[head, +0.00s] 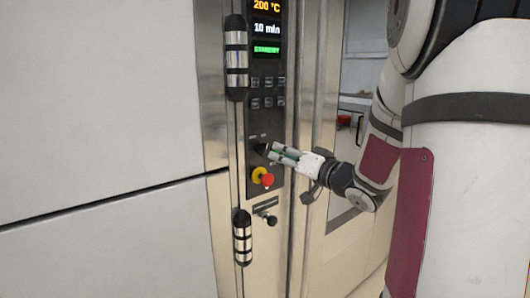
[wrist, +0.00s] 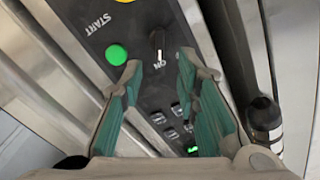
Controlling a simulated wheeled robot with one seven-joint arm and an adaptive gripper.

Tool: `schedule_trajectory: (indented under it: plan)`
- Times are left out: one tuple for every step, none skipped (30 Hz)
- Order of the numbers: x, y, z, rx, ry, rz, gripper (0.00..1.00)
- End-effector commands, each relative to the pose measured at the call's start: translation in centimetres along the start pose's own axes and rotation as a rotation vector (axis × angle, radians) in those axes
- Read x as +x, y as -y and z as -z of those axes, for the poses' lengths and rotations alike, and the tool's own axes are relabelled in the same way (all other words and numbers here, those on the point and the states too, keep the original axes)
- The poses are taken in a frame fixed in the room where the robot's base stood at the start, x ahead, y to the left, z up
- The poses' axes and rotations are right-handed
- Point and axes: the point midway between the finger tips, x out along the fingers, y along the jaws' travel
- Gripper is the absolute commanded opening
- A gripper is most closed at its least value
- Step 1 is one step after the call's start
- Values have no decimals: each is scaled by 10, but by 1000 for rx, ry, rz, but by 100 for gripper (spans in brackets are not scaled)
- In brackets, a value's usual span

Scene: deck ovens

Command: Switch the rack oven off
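The rack oven's dark control panel (head: 267,118) is upright in the middle of the head view. Its display (head: 266,29) reads 200 °C, 10 min and, in green, what looks like STANDBY. A black rotary switch (wrist: 158,44) with an ON label shows in the wrist view; its exact setting is hard to tell. My gripper (head: 269,150) is at the panel, above the red stop button (head: 267,180) on its yellow base. In the wrist view my gripper (wrist: 163,63) is open, its green-padded fingers on either side of the switch's line, with nothing clearly between them.
A lit green START button (wrist: 116,54) is beside the switch. Small panel buttons (head: 267,92) are above my gripper. A banded door handle (head: 237,60) runs along the panel's left. A black latch (head: 268,218) sits below. Steel posts stand close on the right.

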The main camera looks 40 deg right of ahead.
Motion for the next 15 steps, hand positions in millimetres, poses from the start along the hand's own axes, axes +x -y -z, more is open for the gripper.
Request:
schedule_trajectory:
  plan:
    - [12,0,-1,-1,1,3,29]
    - [18,0,-1,-1,1,4,29]
    - [25,0,-2,0,1,2,29]
    - [31,0,-1,0,0,2,29]
    - [36,0,-1,0,1,2,29]
    - [42,0,-1,-1,1,2,29]
    - [47,0,-1,-1,0,2,29]
    - [51,0,-1,0,0,2,29]
    - [56,0,-1,-1,1,1,29]
    - [60,0,-1,-1,1,1,29]
    - [62,0,-1,-1,1,1,29]
    - [65,0,0,-1,0,1,29]
    - [67,0,0,-1,0,0,29]
    - [69,0,0,-1,-1,-1,29]
    - [71,0,0,-1,-1,-1,29]
